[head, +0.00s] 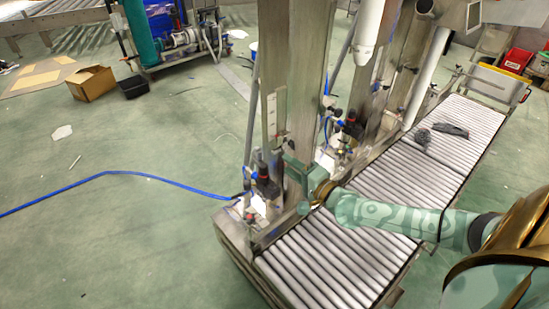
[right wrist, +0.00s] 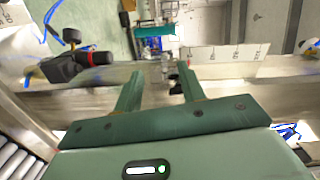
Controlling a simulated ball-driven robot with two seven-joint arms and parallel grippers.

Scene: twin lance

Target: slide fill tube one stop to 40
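A white tube (head: 368,30) with a narrowed lower end hangs at the top middle of the head view, beside the steel columns. I cannot tell whether it is the fill tube to be slid. A pale scale plate (head: 272,118) stands upright on the near column; a marked scale plate (right wrist: 222,62) also shows in the right wrist view, its numbers too blurred to read. My right gripper (head: 292,182) is at the near column, below the scale. In the right wrist view its fingers (right wrist: 160,78) are apart, with no clearly held thing between them. My left gripper is out of view.
A black and red knob fitting (right wrist: 85,62) sits left of my right fingers. A roller conveyor (head: 385,185) runs beside the columns, with dark gloves (head: 450,130) on it. A blue hose (head: 130,174) crosses the floor. A cardboard box (head: 92,83) stands far left.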

